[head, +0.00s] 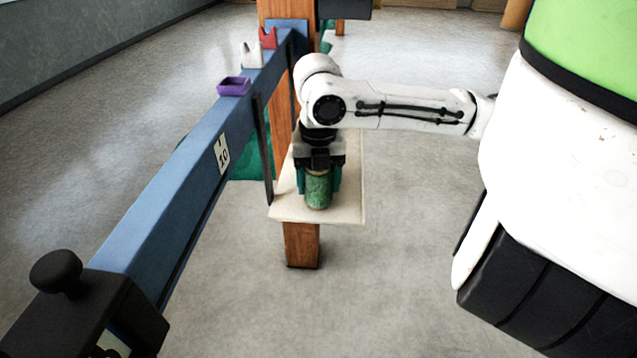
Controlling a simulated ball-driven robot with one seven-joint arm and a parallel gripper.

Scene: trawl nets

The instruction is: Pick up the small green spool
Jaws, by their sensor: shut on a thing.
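The small green spool (318,190) is upright at the near end of a pale board, in the head view. My gripper (319,182) points down over it, with its teal fingers on the left and right sides of the spool. The gripper is shut on the spool. The spool's top is hidden by the gripper. I cannot tell whether its base touches the board or is slightly above it.
The pale board (345,212) stands on a wooden post (302,246). A long blue beam (165,205) runs close on the left, carrying a purple tray (234,87), a white piece (251,55) and a red piece (268,38). Open floor lies right of the board.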

